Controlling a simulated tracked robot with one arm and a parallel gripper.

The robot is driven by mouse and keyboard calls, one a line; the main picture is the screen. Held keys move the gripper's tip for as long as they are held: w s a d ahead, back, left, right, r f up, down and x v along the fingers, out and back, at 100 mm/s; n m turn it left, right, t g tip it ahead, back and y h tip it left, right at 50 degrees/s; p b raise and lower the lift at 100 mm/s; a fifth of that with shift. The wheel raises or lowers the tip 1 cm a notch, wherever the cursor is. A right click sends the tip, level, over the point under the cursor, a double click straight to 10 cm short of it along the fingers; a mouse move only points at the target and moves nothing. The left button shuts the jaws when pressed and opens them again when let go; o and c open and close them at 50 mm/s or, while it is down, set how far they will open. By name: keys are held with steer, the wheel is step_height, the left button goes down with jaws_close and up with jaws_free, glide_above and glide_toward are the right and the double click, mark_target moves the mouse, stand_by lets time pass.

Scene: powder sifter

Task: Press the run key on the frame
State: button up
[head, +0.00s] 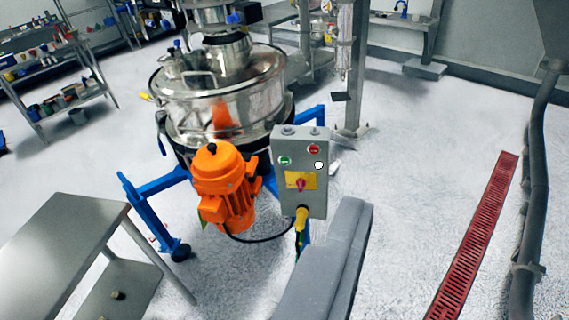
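A grey control box (316,205) is fixed on the blue frame (150,187) of the sifter, right of an orange motor (222,185). On its face are a green key (284,160) at upper left, a red key (314,149) at upper right and a small white key (319,166) below the red one. A red rotary switch (299,184) sits on a yellow plate lower down. The key labels are too small to read, so I cannot tell the run key by its marking.
The steel sifter drum (220,105) stands behind the box. A metal table (60,245) is at lower left. A red floor grate (478,235) and grey pipe (535,180) are right. Floor between block and grate is clear.

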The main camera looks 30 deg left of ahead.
jaws_close()
stand_by(1.5)
